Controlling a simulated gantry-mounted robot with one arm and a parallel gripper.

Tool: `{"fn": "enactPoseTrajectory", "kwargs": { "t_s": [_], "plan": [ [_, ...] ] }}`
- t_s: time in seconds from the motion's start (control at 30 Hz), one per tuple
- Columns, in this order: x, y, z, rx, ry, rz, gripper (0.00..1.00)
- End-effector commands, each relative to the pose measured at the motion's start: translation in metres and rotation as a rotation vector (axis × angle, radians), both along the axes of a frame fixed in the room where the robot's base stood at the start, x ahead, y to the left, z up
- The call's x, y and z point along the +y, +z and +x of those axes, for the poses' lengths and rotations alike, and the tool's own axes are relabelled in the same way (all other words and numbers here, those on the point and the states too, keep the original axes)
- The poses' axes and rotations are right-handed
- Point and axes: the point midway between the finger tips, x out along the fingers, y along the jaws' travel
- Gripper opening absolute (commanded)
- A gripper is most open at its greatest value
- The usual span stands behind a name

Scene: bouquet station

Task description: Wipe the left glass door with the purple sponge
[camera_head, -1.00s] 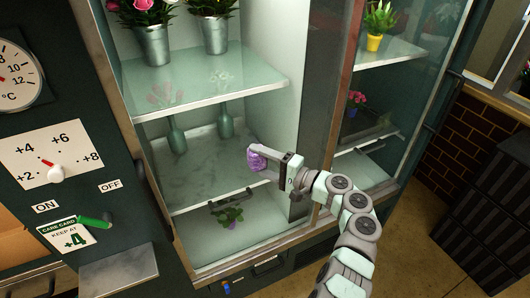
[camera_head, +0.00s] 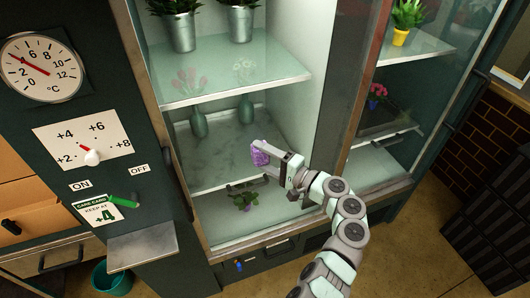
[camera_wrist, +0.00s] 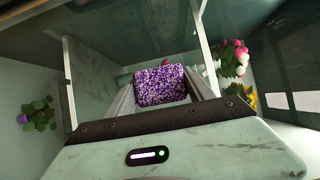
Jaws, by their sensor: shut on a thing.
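The purple sponge (camera_head: 260,153) is held at the tips of my gripper (camera_head: 268,165), in front of the left part of the cabinet. In the wrist view the speckled sponge (camera_wrist: 162,87) sits between the two fingers of my gripper (camera_wrist: 163,98). The left glass door (camera_head: 225,150) is a tall clear pane in a metal frame, with shelves showing behind it. The sponge overlaps its lower right part in the head view. I cannot tell whether the sponge touches the glass.
The right cabinet section (camera_head: 405,100) holds potted flowers. Several metal and grey-green vases stand on the left shelves. A thermometer dial (camera_head: 42,68), a temperature selector (camera_head: 90,156) and a small metal ledge (camera_head: 142,246) are at left. Dark stacked crates (camera_head: 490,210) stand at right.

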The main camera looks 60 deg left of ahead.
Motion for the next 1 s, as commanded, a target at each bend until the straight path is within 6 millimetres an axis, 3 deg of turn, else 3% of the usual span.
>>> {"fn": "enactPoseTrajectory", "kwargs": {
  "t_s": [0.27,0.8,1.0],
  "plan": [
    [-0.004,0.001,0.0,0.0,-0.001,0.001,0.29],
    [-0.055,0.002,-0.002,0.002,-0.004,0.0,0.29],
    [-0.06,0.0,-0.004,0.001,-0.001,0.0,0.29]
  ]
}}
